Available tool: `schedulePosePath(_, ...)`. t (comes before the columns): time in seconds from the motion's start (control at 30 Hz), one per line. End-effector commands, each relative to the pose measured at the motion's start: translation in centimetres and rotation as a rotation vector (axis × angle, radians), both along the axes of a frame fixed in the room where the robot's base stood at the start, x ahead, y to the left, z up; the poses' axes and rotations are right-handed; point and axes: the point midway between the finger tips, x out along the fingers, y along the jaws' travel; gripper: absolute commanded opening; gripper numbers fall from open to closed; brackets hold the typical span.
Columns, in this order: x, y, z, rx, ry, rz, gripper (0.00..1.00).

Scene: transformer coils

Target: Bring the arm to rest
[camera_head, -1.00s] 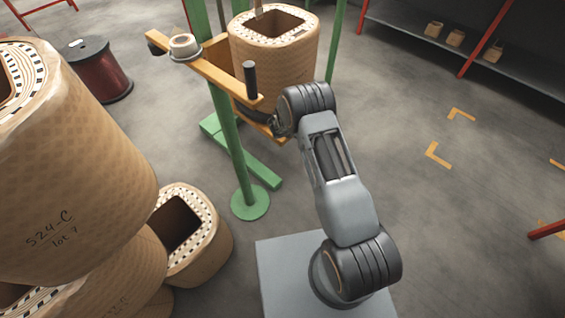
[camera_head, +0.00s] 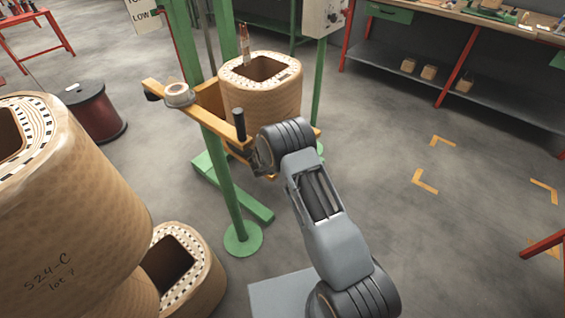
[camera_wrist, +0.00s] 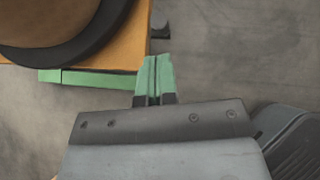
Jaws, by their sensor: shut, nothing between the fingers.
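My arm (camera_head: 325,235) reaches from its grey base plate up towards the orange clamp frame (camera_head: 210,108) on the green stand. My gripper (camera_wrist: 155,72) shows in the wrist view with its two green fingertips together and nothing between them. They are close to the edge of an orange part (camera_wrist: 120,48), apart from or beside it; I cannot tell the exact gap. In the head view the fingers are mostly hidden behind my wrist. A tan coil (camera_head: 262,95) sits on the orange frame, just beyond my wrist.
Large tan coils (camera_head: 75,215) are stacked at the left, with a smaller coil (camera_head: 190,270) beside them. A dark red spool (camera_head: 95,112) stands behind. A green post (camera_head: 228,190) is left of my arm. Open floor with yellow corner marks (camera_head: 425,183) lies to the right.

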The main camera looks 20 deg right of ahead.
Motion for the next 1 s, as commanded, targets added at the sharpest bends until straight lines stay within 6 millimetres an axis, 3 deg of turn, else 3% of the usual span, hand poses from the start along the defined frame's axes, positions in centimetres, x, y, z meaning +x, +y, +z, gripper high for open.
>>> schedulePosePath(0.63, -0.2, -0.1, 0.5, 0.004, -0.003, -0.012, 0.0)
schedulePosePath(0.77, -0.6, -0.3, 0.4, 0.047, -0.04, -0.096, 0.0)
schedulePosePath(0.9, -5.2, -1.5, -1.3, 0.145, -0.042, -0.375, 0.0)
schedulePosePath(0.97, -7.4, -2.0, 0.3, 0.203, -0.07, -0.542, 0.0)
schedulePosePath(1.0, -8.9, -2.4, 2.1, 0.243, -0.097, -0.66, 0.0)
